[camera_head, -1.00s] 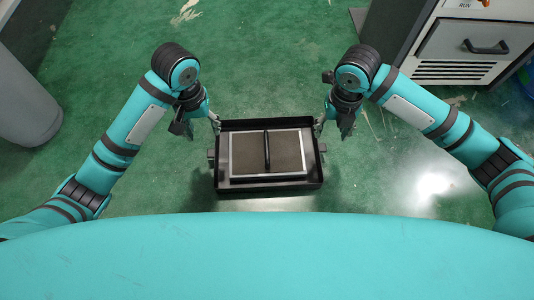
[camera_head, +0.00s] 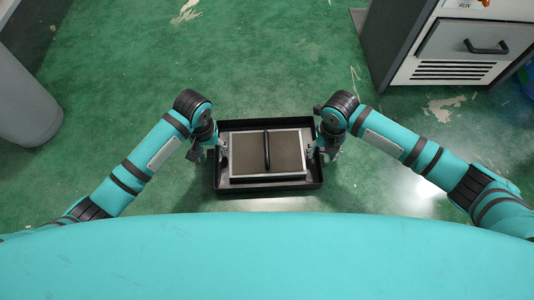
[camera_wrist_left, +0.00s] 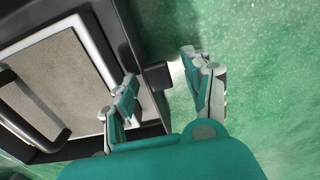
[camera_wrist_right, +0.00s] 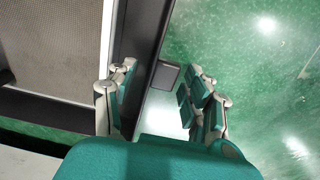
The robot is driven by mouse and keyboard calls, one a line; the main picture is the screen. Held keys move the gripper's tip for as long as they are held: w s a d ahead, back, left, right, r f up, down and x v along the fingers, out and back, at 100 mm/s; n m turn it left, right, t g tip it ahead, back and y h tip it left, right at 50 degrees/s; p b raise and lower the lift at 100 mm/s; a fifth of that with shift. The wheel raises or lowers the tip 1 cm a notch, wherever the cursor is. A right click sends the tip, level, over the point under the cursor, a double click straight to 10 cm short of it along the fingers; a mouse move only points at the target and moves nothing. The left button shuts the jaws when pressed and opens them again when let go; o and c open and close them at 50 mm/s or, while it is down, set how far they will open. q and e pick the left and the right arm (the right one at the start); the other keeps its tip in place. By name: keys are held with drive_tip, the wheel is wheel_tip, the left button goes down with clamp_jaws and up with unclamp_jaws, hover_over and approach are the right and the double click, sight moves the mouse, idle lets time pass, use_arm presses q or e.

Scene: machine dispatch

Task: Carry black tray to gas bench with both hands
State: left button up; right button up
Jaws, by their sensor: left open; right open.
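The black tray (camera_head: 268,191) stands in front of my base and holds a silver-framed panel (camera_head: 245,152) with a black bar handle (camera_head: 267,150). My left gripper (camera_head: 214,152) is at the tray's left side and my right gripper (camera_head: 321,154) at its right side. In the left wrist view a black side tab (camera_wrist_left: 157,76) of the tray lies between the spread fingers (camera_wrist_left: 165,95). In the right wrist view the other side tab (camera_wrist_right: 165,75) also lies between open fingers (camera_wrist_right: 163,95). One finger of each is over the tray's inside, the other outside. Finger contact is unclear.
A grey and white machine cabinet (camera_head: 455,55) with a drawer handle stands at the upper right. A grey cylinder (camera_head: 25,100) stands at the left edge. The green floor (camera_head: 280,60) beyond the tray is clear. The gas bench cannot be identified.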

use_arm(q)
clamp_jaws()
use_arm(e)
clamp_jaws()
use_arm(q)
drive_tip(key=shift+a+r, duration=0.1)
use_arm(e)
drive_tip(key=shift+d+r, duration=0.1)
